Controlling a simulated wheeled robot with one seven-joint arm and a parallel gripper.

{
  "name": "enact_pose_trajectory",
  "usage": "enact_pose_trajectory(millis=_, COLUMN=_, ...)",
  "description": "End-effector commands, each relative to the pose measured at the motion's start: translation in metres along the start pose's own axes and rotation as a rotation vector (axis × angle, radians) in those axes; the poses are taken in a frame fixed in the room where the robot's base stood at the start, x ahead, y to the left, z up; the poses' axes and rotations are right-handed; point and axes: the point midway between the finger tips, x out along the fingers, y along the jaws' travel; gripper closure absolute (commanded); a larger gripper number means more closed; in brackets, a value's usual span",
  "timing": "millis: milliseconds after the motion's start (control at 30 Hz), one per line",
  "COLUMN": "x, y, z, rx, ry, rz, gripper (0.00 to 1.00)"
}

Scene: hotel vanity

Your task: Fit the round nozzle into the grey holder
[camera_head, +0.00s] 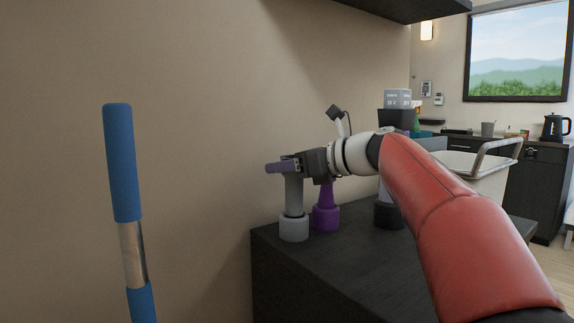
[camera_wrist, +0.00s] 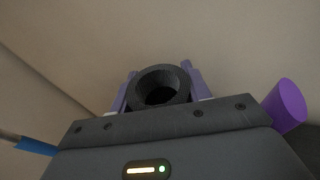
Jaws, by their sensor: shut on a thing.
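My gripper (camera_head: 284,167) is at the left end of the counter, its purple fingers shut on the round nozzle. In the wrist view, the nozzle's dark, hollow round rim (camera_wrist: 141,90) shows between the fingers (camera_wrist: 158,98). The grey holder (camera_head: 294,230) stands on the counter directly below the gripper. A grey upright shaft (camera_head: 293,193) runs from the fingers down to the holder, and the two look in line. I cannot tell whether the nozzle is fully seated; the fingers hide the shaft's top and the wrist view hides its foot.
A purple holder with a purple tapered piece (camera_head: 326,208) stands close right of the grey holder; its end shows in the wrist view (camera_wrist: 290,103). A dark holder (camera_head: 389,216) stands further right, partly behind my arm. A wall is close behind. A blue-gripped pole (camera_head: 122,165) stands left.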

Motion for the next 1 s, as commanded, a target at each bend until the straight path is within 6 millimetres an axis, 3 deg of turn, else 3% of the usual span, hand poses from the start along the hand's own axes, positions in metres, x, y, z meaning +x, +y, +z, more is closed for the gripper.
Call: enact_pose_trajectory(millis=1000, x=0.004, y=0.000, z=-0.017, rx=0.000, ry=0.000, rz=0.000, gripper=0.79)
